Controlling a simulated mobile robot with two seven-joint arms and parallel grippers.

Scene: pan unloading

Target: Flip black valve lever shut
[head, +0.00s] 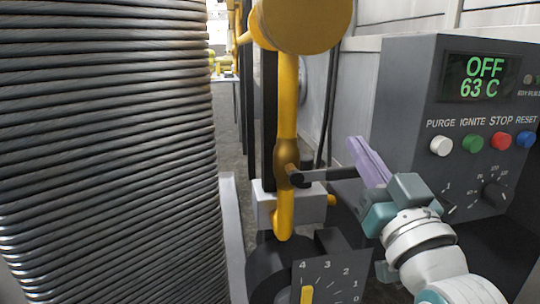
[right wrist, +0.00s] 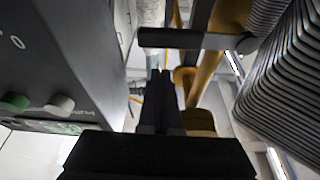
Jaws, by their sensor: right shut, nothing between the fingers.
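The black valve lever (head: 325,175) sticks out sideways to the right from the valve body on the vertical yellow pipe (head: 287,100). It lies roughly level, across the pipe. In the right wrist view the lever (right wrist: 185,39) is a dark bar crossing in front of the fingers, with its round pivot at the right end. My right gripper (head: 356,146) is shut and empty, its purple fingers at the lever's free end and partly covering it. In the right wrist view the fingertips (right wrist: 160,73) point towards the lever; I cannot tell whether they touch. My left gripper is out of view.
A grey control box (head: 405,95) stands close on the right, with an "OFF 63 C" display, buttons and knobs. A large ribbed dark cylinder (head: 105,150) fills the left. A dial plate numbered 0 to 4 (head: 335,275) sits below the valve. A narrow floor gap shows behind.

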